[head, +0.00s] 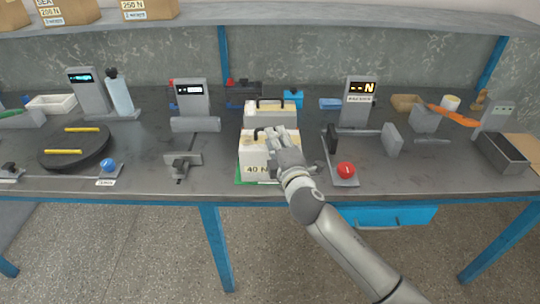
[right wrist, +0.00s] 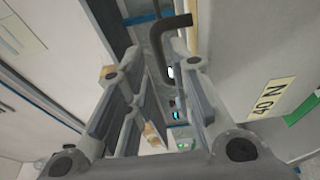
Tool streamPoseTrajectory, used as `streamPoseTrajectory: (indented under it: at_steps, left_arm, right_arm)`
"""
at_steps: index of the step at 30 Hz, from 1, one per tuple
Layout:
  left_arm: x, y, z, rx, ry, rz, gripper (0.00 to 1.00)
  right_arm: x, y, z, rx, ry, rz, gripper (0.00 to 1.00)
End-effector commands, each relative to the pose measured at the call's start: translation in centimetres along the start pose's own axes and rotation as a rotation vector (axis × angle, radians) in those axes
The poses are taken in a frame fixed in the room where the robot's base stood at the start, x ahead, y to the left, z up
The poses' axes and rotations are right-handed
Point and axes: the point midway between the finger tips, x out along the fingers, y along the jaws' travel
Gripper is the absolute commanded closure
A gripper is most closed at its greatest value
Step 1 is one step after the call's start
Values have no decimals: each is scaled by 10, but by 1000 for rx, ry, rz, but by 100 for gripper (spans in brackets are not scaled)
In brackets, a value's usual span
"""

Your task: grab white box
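The white box (head: 255,165) labelled "40 N" stands upright on a green mat at the table's front middle. Its dark handle shows on top, partly hidden by my right gripper (head: 277,136), which is over the box's top right. In the right wrist view the box's labelled side (right wrist: 240,75) is on the right, and the dark handle (right wrist: 168,26) lies by the fingertips. My right gripper (right wrist: 160,62) is open there, its fingers apart with a gap between them. I cannot tell whether a finger touches the handle. My left gripper is not in view.
A second white box (head: 270,112) with a dark handle stands right behind. A red knob (head: 346,170) on a stand is close on the right, a grey clamp fixture (head: 182,160) on the left. A round black plate (head: 75,147) is farther left.

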Motion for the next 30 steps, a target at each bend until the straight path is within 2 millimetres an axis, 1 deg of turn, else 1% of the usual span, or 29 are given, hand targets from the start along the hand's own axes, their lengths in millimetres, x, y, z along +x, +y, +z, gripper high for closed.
streamPoseTrajectory:
  at_steps: [7,9,12,16,22,27,30]
  left_arm:
    - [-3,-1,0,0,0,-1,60]
    - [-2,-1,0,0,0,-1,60]
    - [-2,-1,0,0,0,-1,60]
    - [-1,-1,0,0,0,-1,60]
    - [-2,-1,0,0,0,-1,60]
    - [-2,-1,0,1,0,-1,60]
    - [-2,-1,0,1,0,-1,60]
  right_arm:
    - [29,1,-6,1,1,1,79]
    - [37,1,-4,0,-1,1,79]
    - [45,0,-5,1,0,1,79]
    - [49,0,-5,1,1,0,79]
    - [49,0,-4,1,0,0,79]
    - [48,0,-4,1,0,0,100]
    - [48,0,-4,1,0,0,100]
